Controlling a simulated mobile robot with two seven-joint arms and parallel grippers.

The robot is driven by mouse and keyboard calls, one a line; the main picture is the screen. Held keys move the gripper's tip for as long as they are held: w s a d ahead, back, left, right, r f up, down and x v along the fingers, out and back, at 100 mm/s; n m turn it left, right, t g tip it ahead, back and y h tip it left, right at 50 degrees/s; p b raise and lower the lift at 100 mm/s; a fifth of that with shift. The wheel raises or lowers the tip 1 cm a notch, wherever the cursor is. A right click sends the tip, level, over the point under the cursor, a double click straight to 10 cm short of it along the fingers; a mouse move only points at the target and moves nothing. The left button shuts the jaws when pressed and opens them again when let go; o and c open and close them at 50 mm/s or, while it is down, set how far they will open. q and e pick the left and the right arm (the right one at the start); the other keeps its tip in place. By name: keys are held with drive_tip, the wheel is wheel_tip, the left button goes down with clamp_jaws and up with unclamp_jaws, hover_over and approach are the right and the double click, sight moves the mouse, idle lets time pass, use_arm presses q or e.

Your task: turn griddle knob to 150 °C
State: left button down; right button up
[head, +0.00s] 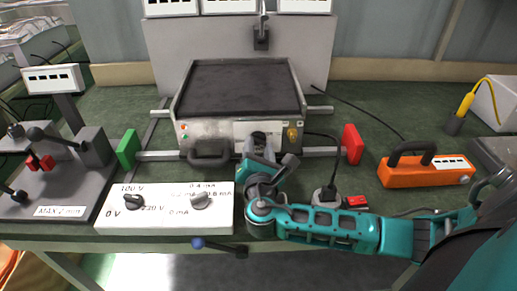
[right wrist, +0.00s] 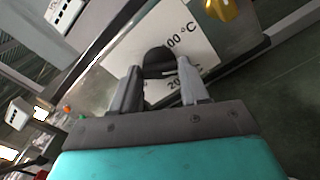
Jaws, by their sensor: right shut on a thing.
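The griddle (head: 187,134) stands at the middle of the bench, with a dark flat top and a metal front. Its black knob (head: 259,138) sits on a white dial plate on the front face. My right gripper (head: 262,160) reaches the knob from the front and partly hides the dial. In the right wrist view the two fingers (right wrist: 160,82) stand on either side of the black knob (right wrist: 158,62) and are shut on it. The dial plate (right wrist: 182,36) shows "00 °C" and part of "20"; the knob's exact setting cannot be read. My left gripper is not in view.
A white box with two knobs (head: 165,218) lies at the front left. A black handle (head: 209,159) is left of the gripper. A green block (head: 127,150) and a red block (head: 352,144) flank the griddle.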

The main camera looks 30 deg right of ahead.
drive_tip(key=o, duration=1.1)
drive_tip(key=shift+c, duration=0.2)
drive_tip(key=shift+s, duration=0.1)
drive_tip(key=v, duration=1.2)
drive_tip(key=shift+s+a, duration=0.25)
